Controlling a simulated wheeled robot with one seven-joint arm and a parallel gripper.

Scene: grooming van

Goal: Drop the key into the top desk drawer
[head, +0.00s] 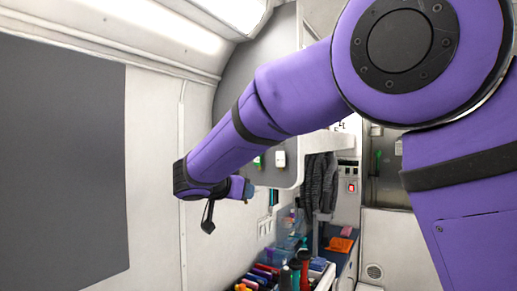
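My arm reaches across the head view from the upper right. Its far end, with my gripper (244,188), is small and partly turned away beside the left wall. The fingers do not show clearly, so I cannot tell whether they are open or shut, or whether they hold anything. A small dark piece (208,218) hangs below the wrist; I cannot tell what it is. I cannot make out the key. No desk drawer can be made out either.
A dark grey panel (62,165) covers much of the left wall. Several bottles and colourful items (280,274) crowd a surface at lower centre. Dark cloths (318,182) hang behind. An orange item (341,244) lies on a dark blue surface to their right.

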